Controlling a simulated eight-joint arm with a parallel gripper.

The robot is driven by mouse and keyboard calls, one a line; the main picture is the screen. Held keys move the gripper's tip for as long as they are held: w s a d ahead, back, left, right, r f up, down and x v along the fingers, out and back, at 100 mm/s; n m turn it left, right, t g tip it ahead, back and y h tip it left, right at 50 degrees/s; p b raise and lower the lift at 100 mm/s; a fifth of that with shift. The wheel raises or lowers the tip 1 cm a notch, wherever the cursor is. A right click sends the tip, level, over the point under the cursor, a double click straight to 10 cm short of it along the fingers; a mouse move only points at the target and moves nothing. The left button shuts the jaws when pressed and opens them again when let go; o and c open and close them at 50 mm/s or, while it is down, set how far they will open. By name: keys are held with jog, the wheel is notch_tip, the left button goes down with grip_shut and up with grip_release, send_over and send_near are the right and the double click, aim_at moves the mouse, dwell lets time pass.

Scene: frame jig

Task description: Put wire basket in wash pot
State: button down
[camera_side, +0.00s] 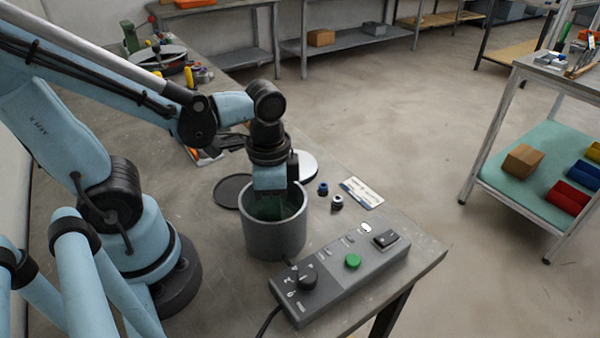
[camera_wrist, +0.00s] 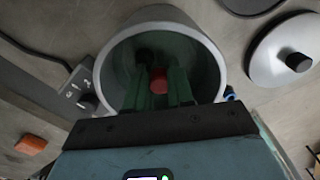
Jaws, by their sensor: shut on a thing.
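The wash pot (camera_side: 262,241) is a grey open cylinder on the bench, and it also shows in the wrist view (camera_wrist: 113,68). My gripper (camera_side: 270,207) reaches down through the pot's mouth, with its fingers inside the rim. In the wrist view the green fingers (camera_wrist: 159,88) are close together on a round red knob (camera_wrist: 159,81), which seems to be the wire basket's handle. The basket's wires cannot be made out in the dark interior. Whether the basket touches the pot floor cannot be told.
A grey control box (camera_side: 335,279) with a green button (camera_side: 353,261) stands right in front of the pot. A black disc (camera_side: 232,190) and a pale lid with a black knob (camera_wrist: 296,62) lie behind it. Small fittings (camera_side: 337,202) and a label card (camera_side: 361,192) lie to its right.

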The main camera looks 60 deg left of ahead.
jog(key=shift+f, duration=0.1)
dwell(0.3)
jog(key=c, duration=0.9)
grip_release()
jog(key=c, duration=0.3)
jog(key=shift+r, duration=0.75)
jog(key=shift+r, duration=0.1)
jog(key=shift+r, duration=3.4)
